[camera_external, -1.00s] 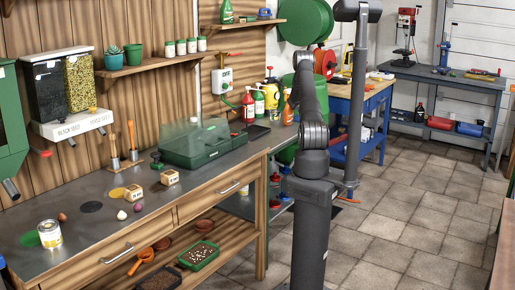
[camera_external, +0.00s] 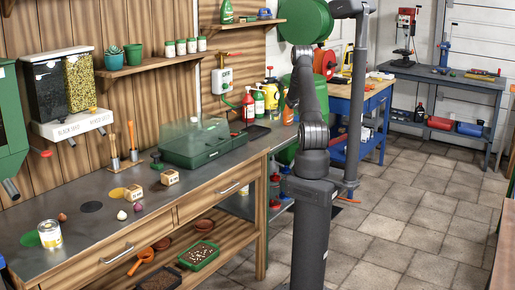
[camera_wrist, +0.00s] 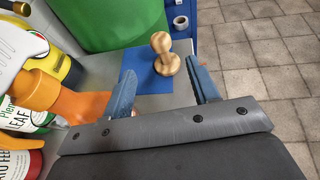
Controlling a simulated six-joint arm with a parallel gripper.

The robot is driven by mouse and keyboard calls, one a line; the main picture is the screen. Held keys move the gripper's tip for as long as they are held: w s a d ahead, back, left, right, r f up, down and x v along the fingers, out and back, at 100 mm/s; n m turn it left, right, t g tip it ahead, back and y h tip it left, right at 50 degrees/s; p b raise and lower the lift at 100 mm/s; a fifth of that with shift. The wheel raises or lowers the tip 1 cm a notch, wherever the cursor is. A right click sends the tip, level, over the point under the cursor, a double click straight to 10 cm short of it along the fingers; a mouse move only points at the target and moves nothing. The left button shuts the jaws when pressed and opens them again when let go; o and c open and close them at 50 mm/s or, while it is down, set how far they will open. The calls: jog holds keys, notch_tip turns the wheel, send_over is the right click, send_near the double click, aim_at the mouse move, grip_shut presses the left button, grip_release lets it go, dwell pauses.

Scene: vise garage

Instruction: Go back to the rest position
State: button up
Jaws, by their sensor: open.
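My gripper shows in the wrist view (camera_wrist: 163,90) with its two blue-grey fingers spread apart. A wooden stamp-like piece with a round knob (camera_wrist: 165,55) stands on a blue surface (camera_wrist: 146,78); it appears between the fingers in the picture, beyond their tips, and nothing shows gripped. In the external view my arm stands right of the workbench, and its gripper end cannot be made out clearly there.
The wooden workbench (camera_external: 110,215) holds a green clear-lidded case (camera_external: 200,150), wooden blocks and a can (camera_external: 50,234). Red and yellow bottles stand beyond it; in the wrist view a yellow bottle (camera_wrist: 65,70) is close on the left. Tiled floor (camera_external: 400,215) is free at right.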

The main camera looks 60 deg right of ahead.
jog(key=x, duration=1.2)
jog(key=shift+d+f, duration=0.1)
jog(key=shift+f, duration=0.25)
jog(key=shift+r, duration=1.3)
jog(key=shift+f, duration=0.1)
